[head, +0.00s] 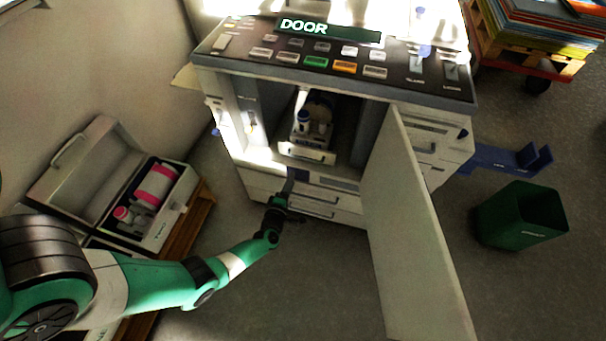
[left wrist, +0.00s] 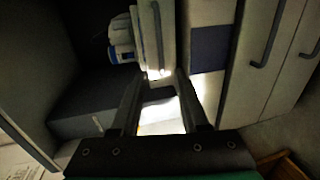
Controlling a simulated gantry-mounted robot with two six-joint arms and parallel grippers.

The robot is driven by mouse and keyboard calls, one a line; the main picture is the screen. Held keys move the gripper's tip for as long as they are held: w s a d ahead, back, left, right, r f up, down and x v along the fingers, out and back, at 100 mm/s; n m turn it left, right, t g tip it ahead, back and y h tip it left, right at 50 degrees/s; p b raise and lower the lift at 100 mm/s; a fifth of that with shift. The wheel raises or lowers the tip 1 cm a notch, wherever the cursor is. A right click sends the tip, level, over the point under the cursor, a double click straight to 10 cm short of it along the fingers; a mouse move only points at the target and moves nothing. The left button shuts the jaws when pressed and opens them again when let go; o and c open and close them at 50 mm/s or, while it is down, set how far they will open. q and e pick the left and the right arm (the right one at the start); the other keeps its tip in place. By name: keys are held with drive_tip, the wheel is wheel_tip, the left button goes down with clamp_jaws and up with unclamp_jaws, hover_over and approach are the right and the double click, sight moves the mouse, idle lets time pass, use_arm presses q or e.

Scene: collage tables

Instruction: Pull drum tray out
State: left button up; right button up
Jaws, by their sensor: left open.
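The machine (head: 345,85) stands with its front door (head: 415,220) swung open to the right. In its bay the drum tray (head: 307,153) shows a pale front and carries a white and grey unit with a blue part (head: 315,118). My left gripper (head: 290,180) is just below the tray front, in front of the lower drawers. In the left wrist view its open fingers (left wrist: 160,98) point at the machine, with the tray front (left wrist: 152,35) just beyond the tips. A dark bar and a bright patch show between the fingers; I cannot tell whether they touch anything. My right gripper is out of view.
Drawers with dark handles (head: 313,208) lie below the bay. An open case (head: 160,232) with a pink-banded cylinder (head: 154,186) sits on a pallet at left. A green bin (head: 520,215) and a blue bracket (head: 500,160) are at right. Floor before the drawers is clear.

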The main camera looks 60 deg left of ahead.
sight(301, 158)
use_arm(q)
drive_tip(key=b+x, duration=0.7)
drive_tip(key=x, duration=0.5)
clamp_jaws()
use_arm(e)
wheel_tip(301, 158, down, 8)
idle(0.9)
